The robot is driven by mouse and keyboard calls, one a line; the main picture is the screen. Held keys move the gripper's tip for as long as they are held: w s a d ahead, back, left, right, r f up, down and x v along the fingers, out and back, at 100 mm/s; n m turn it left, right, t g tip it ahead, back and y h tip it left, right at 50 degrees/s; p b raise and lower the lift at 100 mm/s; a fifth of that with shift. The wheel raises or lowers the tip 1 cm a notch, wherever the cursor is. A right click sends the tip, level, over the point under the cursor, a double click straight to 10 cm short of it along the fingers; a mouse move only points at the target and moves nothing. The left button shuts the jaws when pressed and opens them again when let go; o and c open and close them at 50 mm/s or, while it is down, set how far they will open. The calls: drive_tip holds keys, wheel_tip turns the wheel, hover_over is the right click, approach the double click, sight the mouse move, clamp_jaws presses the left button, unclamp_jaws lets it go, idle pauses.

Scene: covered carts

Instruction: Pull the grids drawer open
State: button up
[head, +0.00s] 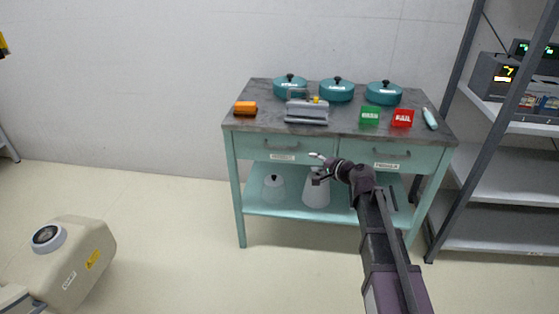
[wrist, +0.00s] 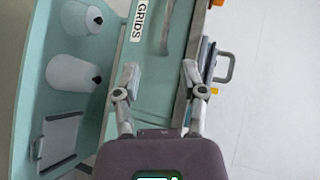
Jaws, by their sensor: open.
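The cart's left drawer front (head: 265,146) looks closed and flush, with a curved grey handle (head: 281,148) and a white label. In the wrist view, which is turned sideways, the label (wrist: 138,21) reads GRIDS beside the handle (wrist: 167,30). My gripper (head: 315,164) is in front of the cart, near the right end of that drawer. In the wrist view my gripper (wrist: 160,78) is open and empty, its two fingers spread with the drawer front behind them. The handle is ahead of the fingertips, apart from them.
A second drawer (head: 420,157) is to the right. The cart top (head: 262,96) bears teal lidded pots (head: 337,91), a grey device (head: 307,112) and small coloured boxes (head: 402,118). White vessels (head: 274,188) stand on the lower shelf. A rack (head: 490,195) stands right.

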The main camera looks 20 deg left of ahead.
sight(281, 148)
drive_tip(key=a+b, duration=0.1)
drive_tip(key=w+a+f+m+t+b, duration=0.1)
drive_tip(key=a, duration=0.1)
drive_tip(key=w+a+f+m+y+b, duration=0.1)
drive_tip(key=shift+w+a+t+b, duration=0.2)
drive_tip(key=shift+a+t+b, duration=0.05)
drive_tip(key=shift+t+b, duration=0.05)
drive_tip(key=b+x, duration=0.2)
drive_tip(key=x, duration=1.2)
drive_tip(key=shift+s+r, duration=0.1)
clamp_jaws()
idle(0.3)
